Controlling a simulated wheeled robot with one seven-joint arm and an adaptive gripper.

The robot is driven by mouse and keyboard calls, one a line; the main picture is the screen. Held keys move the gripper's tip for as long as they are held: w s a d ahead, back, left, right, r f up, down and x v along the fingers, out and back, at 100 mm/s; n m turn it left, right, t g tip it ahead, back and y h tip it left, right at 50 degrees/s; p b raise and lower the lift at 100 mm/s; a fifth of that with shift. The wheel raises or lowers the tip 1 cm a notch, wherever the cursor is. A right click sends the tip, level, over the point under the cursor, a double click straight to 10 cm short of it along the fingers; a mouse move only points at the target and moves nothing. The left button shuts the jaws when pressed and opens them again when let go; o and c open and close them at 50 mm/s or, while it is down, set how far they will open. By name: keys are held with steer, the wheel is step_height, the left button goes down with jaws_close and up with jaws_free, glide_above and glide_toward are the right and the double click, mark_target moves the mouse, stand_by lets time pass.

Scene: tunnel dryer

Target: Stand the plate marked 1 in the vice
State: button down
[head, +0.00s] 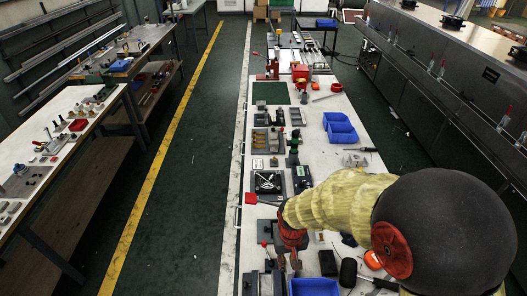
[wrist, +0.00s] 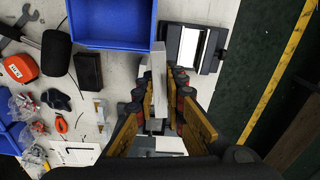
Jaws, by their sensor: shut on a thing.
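My gripper (wrist: 159,95) is shut on a light grey plate (wrist: 158,75), which stands on edge between the fingers in the wrist view and reaches past the fingertips. No number is readable on it. A dark device with a bright metal block (wrist: 191,46), apparently the vice, lies just right of the plate's far end. It seems to be the grey device (head: 262,284) at the bottom of the head view. I cannot tell whether the plate touches it. In the head view my gripper (head: 291,262) points down at the bench, and the plate cannot be made out.
A blue bin (wrist: 108,22) is close beside the plate. A black block (wrist: 88,71), a mallet (wrist: 56,50), an orange tape measure (wrist: 20,68) and small bagged parts lie farther left. The bench edge and open floor (head: 190,160) are on the vice's side.

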steer(key=w+d+f+m+b, duration=0.1)
steer(key=w+d+f+b, duration=0.2)
steer(key=w+d+f, duration=0.3)
steer(key=w+d, duration=0.4)
steer(key=w, duration=0.3)
steer(key=shift+d+m+b, duration=0.3)
steer(key=shift+d+b, duration=0.05)
steer(key=shift+w+r, duration=0.1)
steer(key=shift+r, duration=0.05)
